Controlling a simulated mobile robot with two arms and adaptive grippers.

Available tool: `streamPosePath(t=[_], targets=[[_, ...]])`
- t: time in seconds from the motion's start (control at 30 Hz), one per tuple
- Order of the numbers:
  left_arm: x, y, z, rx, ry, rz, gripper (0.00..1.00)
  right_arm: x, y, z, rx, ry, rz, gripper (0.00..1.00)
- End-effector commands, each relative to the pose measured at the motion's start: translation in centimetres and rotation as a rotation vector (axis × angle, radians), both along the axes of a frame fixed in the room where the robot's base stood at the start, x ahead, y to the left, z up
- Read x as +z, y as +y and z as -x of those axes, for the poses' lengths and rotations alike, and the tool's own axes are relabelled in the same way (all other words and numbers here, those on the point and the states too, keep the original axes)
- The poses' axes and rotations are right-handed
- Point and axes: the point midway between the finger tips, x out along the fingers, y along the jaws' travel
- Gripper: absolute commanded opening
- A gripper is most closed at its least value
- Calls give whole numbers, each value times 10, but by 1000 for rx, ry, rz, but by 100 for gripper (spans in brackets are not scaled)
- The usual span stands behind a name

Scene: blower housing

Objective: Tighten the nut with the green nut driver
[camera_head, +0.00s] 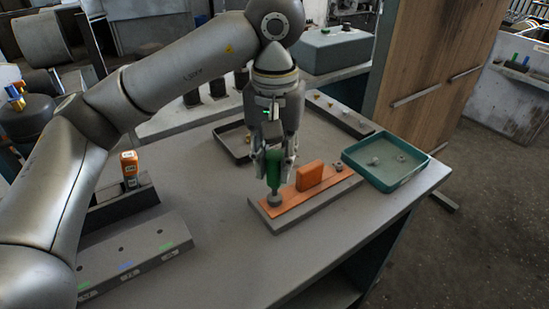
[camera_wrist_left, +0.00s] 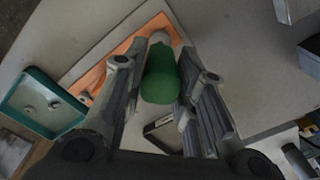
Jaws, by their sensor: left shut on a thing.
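My left gripper (camera_head: 273,160) is shut on the green nut driver (camera_head: 274,172), which stands upright. In the left wrist view the green handle (camera_wrist_left: 160,78) sits between the two fingers of the left gripper (camera_wrist_left: 163,70). The driver's lower end meets a grey round piece (camera_head: 273,198) at the near left end of the orange plate (camera_head: 290,201). Whether a nut is under it is hidden. The plate lies on a grey block (camera_head: 279,224) and carries an upright orange tab (camera_head: 310,176). A small grey nut-like piece (camera_head: 338,168) sits at the plate's far end. My right gripper is not seen.
A teal tray (camera_head: 419,180) with a few small metal parts is at the right table edge. A dark tray (camera_head: 228,150) is behind the gripper. A grey holder with labelled holes (camera_head: 140,259) and an orange-topped driver (camera_head: 129,165) stand at left. The front table is clear.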

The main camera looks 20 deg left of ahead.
Motion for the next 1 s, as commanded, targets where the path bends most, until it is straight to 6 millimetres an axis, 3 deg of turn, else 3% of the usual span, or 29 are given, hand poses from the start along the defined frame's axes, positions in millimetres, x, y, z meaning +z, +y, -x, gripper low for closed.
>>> streamPosePath(t=[0.77, 1.0], targets=[[29, 0, 0, 0, 0, 0, 0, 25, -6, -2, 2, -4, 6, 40], [55, 0, 0, 0, -1, 1, 0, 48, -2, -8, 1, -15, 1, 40]])
